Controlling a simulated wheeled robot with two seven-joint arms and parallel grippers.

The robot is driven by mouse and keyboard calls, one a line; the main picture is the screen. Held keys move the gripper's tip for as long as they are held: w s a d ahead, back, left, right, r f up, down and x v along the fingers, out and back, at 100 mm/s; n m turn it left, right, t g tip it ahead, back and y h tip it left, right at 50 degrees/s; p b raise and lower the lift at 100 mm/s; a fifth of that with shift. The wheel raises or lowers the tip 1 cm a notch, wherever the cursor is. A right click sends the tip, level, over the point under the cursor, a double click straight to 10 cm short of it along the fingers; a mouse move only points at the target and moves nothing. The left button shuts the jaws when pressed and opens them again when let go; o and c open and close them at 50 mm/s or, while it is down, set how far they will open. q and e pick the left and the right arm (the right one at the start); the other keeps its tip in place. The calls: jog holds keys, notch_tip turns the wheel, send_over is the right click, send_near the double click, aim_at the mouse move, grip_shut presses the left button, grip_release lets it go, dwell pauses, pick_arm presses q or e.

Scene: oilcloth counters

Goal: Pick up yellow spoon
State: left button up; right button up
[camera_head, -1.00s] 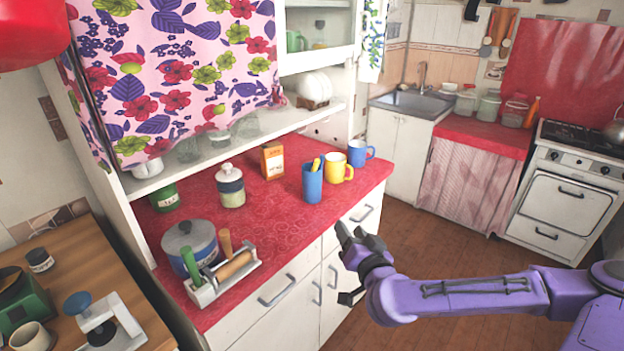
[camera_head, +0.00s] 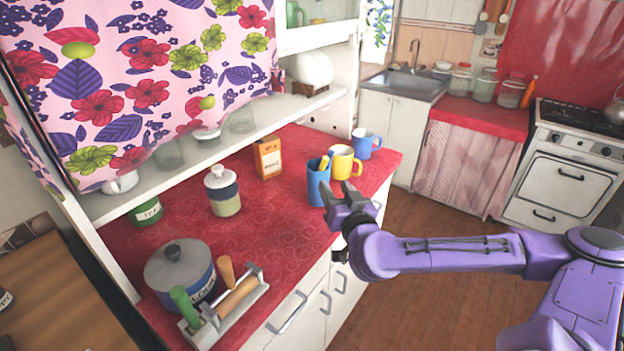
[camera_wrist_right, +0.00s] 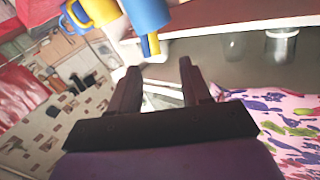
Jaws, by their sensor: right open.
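The yellow spoon (camera_head: 324,163) stands in a tall blue cup (camera_head: 317,188) on the red counter, and only its upper end shows above the rim. In the wrist view the scene is upside down; the spoon (camera_wrist_right: 151,45) sticks out of the blue cup (camera_wrist_right: 148,14) near the top of the picture. My right gripper (camera_head: 338,191) is open and empty, beside the cup at the counter's front edge, apart from the spoon. In the wrist view its fingers (camera_wrist_right: 158,78) point toward the spoon. My left gripper is not in view.
A yellow mug (camera_head: 343,163) and a blue mug (camera_head: 367,143) stand close behind the cup. An orange box (camera_head: 268,158), a lidded jar (camera_head: 223,190), a pot (camera_head: 180,273) and a utensil rack (camera_head: 228,305) stand farther left. A shelf (camera_head: 240,132) overhangs the back.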

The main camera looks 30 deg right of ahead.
aim_at(326, 164)
jog(key=x, duration=0.4)
jog(key=d+x, duration=0.1)
jog(key=x, duration=0.4)
jog(key=shift+s+d+r, duration=0.1)
jog(key=shift+s+r, duration=0.05)
jog(key=shift+s, duration=0.05)
jog(key=shift+w+b, duration=0.15)
jog(key=shift+b, duration=0.15)
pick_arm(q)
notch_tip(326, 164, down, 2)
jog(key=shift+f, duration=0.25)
pick_arm(e)
grip_shut()
